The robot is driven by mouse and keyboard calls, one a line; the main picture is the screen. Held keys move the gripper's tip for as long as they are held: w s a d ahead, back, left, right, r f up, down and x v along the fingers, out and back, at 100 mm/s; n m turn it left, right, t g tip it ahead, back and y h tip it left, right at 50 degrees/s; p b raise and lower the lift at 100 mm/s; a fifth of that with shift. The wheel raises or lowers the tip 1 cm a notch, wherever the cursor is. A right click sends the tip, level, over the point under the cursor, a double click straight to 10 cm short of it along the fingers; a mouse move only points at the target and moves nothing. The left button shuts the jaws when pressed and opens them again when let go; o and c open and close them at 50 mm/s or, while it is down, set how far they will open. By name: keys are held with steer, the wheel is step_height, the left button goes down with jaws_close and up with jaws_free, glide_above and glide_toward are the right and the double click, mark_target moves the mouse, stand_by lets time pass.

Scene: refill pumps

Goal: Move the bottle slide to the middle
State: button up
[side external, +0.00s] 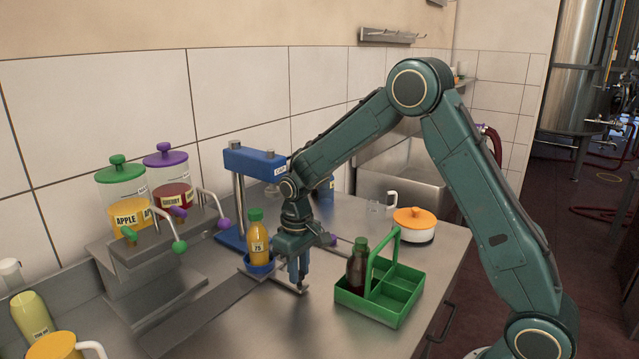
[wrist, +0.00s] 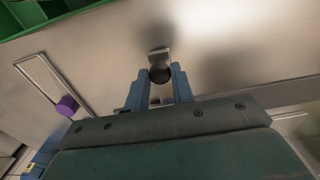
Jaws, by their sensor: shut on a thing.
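The bottle slide is a small blue cup (side external: 259,268) on a metal track, holding an upright orange bottle (side external: 258,243) with a green cap. A flat metal arm (side external: 288,287) reaches from the cup toward my gripper (side external: 298,283). In the wrist view, my gripper (wrist: 160,82) is shut on a dark round knob (wrist: 160,75) at the end of this arm. The cup and bottle are out of the wrist view. The cup stands beside the foot of the blue press (side external: 250,165), in front of its column.
A green crate (side external: 378,305) with a dark bottle (side external: 357,268) stands just right of my gripper. Two dispensers (side external: 122,190) (side external: 170,175) stand at the left on a metal stand. A purple knob (wrist: 67,105) on a bent rod shows in the wrist view.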

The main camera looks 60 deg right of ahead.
steer(key=shift+a, duration=2.1)
steer(key=o, duration=0.9)
steer(key=shift+r, duration=0.1)
step_height(320, 180, up, 14)
steer(key=shift+f, duration=0.15)
